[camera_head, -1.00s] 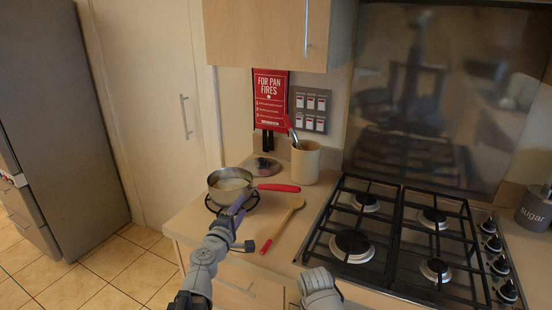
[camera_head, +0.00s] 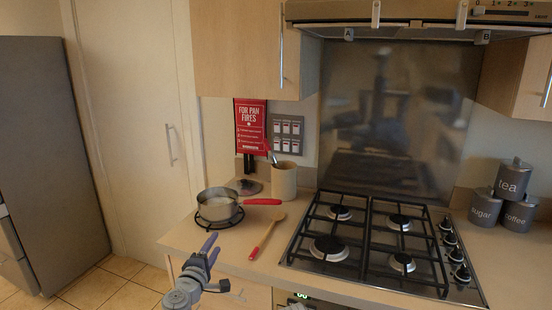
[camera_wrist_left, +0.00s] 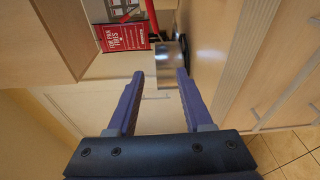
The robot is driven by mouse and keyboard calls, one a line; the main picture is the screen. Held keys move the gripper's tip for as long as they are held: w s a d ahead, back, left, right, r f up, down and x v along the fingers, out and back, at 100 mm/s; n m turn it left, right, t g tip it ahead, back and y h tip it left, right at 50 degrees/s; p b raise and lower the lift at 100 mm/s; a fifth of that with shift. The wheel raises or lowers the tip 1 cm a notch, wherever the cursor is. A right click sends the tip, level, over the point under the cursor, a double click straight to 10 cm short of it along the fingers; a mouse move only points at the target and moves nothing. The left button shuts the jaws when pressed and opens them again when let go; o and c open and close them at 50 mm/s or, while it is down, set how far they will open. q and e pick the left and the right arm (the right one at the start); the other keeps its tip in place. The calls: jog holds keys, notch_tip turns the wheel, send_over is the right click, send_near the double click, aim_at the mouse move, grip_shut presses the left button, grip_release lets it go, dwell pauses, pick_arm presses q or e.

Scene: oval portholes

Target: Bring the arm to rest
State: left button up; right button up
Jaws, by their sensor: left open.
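My left gripper (camera_head: 211,245) is in front of the counter's front edge, below and nearer than the saucepan. Its two purple fingers are apart with nothing between them. In the left wrist view the open fingers (camera_wrist_left: 157,78) point towards the counter, and the saucepan (camera_wrist_left: 168,66) shows beyond their tips, clear of them. In the head view the saucepan (camera_head: 217,206) stands upright on a black trivet (camera_head: 222,223), its red handle pointing right. It holds something pale. My right gripper is out of view.
A wooden spoon with a red handle (camera_head: 265,237) lies on the counter (camera_head: 190,236). A cream utensil pot (camera_head: 284,181) stands behind it. The gas hob (camera_head: 375,240) fills the right, with grey canisters (camera_head: 484,207) beyond. A tall fridge (camera_head: 45,150) stands left, with open floor between.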

pick_arm(q)
jog(key=s+d+f+m+g+h+p, duration=0.3)
jog(key=s+d+m+g, duration=0.2)
jog(key=d+m, duration=0.3)
jog(key=s+d+f+m+g+h+p, duration=0.2)
jog(key=s+d+f+m+g, duration=0.3)
jog(key=d, duration=0.5)
jog(key=s+a+f+m+g+y+p, duration=0.2)
jog(key=s+a+m+g+y, duration=0.1)
jog(key=s, duration=0.4)
jog(key=s+a+f+m+g+y+p, duration=0.1)
jog(key=s+a+m+g+y+p, duration=0.1)
jog(key=s+y, duration=0.4)
jog(key=shift+s+a+f+m+g, duration=0.35)
jog(key=shift+s+a+m+g, duration=0.3)
jog(key=shift+s+m+g, duration=0.65)
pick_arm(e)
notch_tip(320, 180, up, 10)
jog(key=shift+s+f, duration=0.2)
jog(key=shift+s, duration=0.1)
